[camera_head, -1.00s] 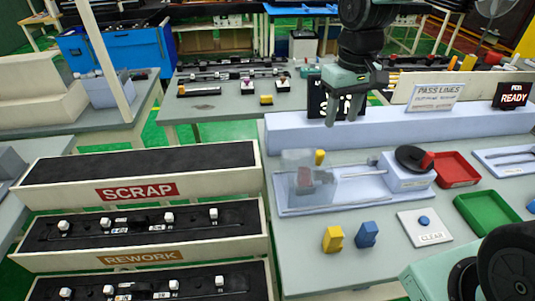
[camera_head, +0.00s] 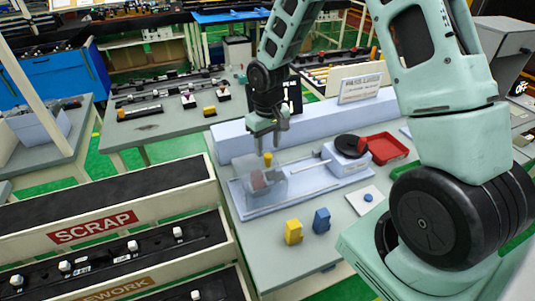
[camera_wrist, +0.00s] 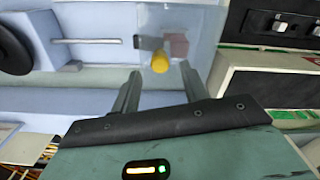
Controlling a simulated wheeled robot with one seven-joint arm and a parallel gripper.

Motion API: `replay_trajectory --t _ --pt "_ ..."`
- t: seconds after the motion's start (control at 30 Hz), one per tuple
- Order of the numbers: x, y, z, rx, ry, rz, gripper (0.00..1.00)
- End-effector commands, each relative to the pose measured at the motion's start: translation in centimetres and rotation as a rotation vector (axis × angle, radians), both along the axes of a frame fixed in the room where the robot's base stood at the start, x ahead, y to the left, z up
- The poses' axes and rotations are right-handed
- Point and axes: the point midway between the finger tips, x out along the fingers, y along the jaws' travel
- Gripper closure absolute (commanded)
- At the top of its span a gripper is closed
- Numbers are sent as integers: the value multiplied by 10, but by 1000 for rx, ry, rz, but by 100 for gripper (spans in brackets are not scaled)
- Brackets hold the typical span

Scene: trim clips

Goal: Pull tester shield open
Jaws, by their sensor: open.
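The tester shield (camera_head: 263,185) is a clear box at the left end of the pale blue tester base (camera_head: 300,201). A yellow knob (camera_head: 268,159) stands at its upper edge. In the wrist view the shield (camera_wrist: 205,22) and its yellow knob (camera_wrist: 160,62) lie just beyond my fingertips. My gripper (camera_head: 268,148) points down above the shield and is open and empty. In the wrist view the knob appears between and ahead of the open fingers of my gripper (camera_wrist: 160,80), with no contact visible. A reddish block (camera_head: 262,178) shows through the clear shield.
A black round dial (camera_head: 350,146) sits on the tester's right end, beside a red tray (camera_head: 388,149). A yellow block (camera_head: 293,232) and a blue block (camera_head: 321,221) stand in front. The SCRAP bin (camera_head: 105,215) is at left. A raised pale ledge (camera_head: 235,143) runs behind.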

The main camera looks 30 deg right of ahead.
Motion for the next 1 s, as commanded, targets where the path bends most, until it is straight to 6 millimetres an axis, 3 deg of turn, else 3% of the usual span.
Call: replay_trajectory --t 0.1,0.3,0.73,0.9,1.0 --pt "-1 0 -21 0 4 1 55" --pt "0 0 -44 0 1 0 55" --pt "1 0 -53 0 -2 0 55" --pt "1 0 -53 0 -1 0 100" --pt "0 0 -53 0 -1 0 100"
